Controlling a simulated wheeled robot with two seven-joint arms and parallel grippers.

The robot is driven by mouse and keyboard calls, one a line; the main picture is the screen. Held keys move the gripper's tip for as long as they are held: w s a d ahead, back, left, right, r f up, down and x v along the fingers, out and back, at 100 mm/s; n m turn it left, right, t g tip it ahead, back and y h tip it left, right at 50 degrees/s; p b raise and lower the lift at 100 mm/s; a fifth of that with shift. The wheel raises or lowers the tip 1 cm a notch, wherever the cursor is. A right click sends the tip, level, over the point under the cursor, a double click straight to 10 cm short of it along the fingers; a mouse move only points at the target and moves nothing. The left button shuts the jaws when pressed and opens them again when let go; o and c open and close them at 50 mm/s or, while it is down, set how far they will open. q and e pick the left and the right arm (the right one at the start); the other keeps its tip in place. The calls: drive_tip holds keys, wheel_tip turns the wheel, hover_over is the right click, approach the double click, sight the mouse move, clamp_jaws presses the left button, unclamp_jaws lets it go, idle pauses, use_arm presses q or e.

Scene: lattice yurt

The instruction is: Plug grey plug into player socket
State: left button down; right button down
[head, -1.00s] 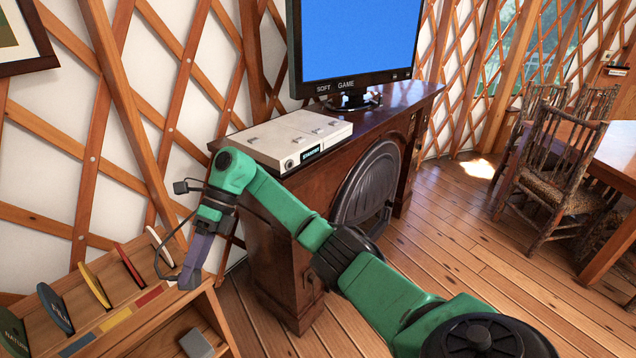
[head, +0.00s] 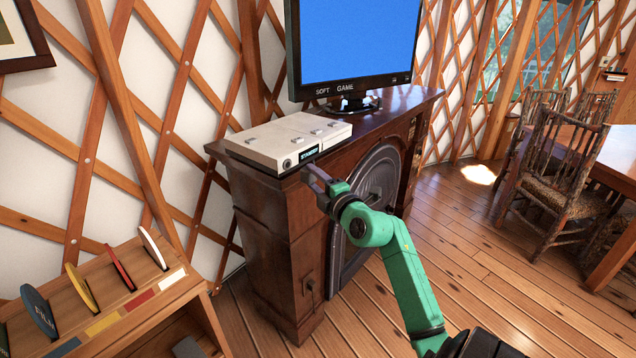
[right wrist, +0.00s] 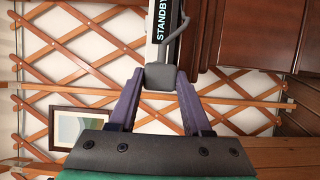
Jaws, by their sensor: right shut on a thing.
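The player (head: 270,138) is a flat off-white box on top of the dark wooden cabinet. Its front has a lit STANDBY strip (head: 308,154) and a round dark port (head: 287,164) near the left end. My right gripper (head: 310,178) is just in front of and below the strip. In the right wrist view its purple fingers (right wrist: 160,84) are shut on the grey plug (right wrist: 160,76), a small block. The plug overlaps the end of the player's front (right wrist: 158,42), so I cannot tell whether they touch. My left gripper is not in view.
A monitor (head: 355,45) with a blue screen stands behind the player on the cabinet (head: 275,215). A wooden rack (head: 125,290) with coloured discs is at lower left. Twig chairs (head: 560,170) and a table are at right, with open floor between.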

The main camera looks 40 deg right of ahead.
sight(300, 171)
drive_tip(key=shift+h, duration=0.3)
drive_tip(key=shift+w, duration=2.7)
drive_tip(key=shift+a, duration=0.1)
drive_tip(key=shift+p, duration=0.45)
drive_tip(key=shift+r, duration=0.1)
